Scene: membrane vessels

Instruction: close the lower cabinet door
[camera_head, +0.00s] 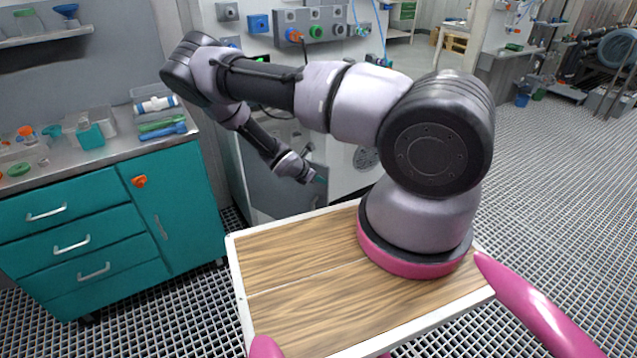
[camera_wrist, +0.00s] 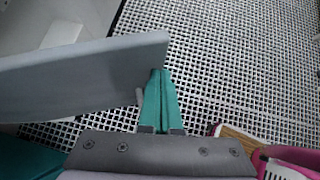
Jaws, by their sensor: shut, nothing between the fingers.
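The lower cabinet door (camera_head: 268,192) is a plain grey panel low on the machine cabinet, partly behind my forearm in the head view. In the wrist view the door (camera_wrist: 80,75) shows as a thick grey slab standing out over the floor grating, so it appears open. My gripper (camera_head: 319,179) is low beside the door. Its teal fingers (camera_wrist: 160,95) are together with nothing between them, and their tips are at the slab's free end. I cannot tell whether they touch it. A small light handle (camera_wrist: 139,97) shows just left of the fingers.
A teal cabinet (camera_head: 180,205) with drawers and labware on top stands at the left. The machine's upper panel (camera_head: 310,22) carries knobs and valves. My wood-topped base (camera_head: 300,255) is close in front of the machine. Open floor grating (camera_head: 560,190) lies to the right.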

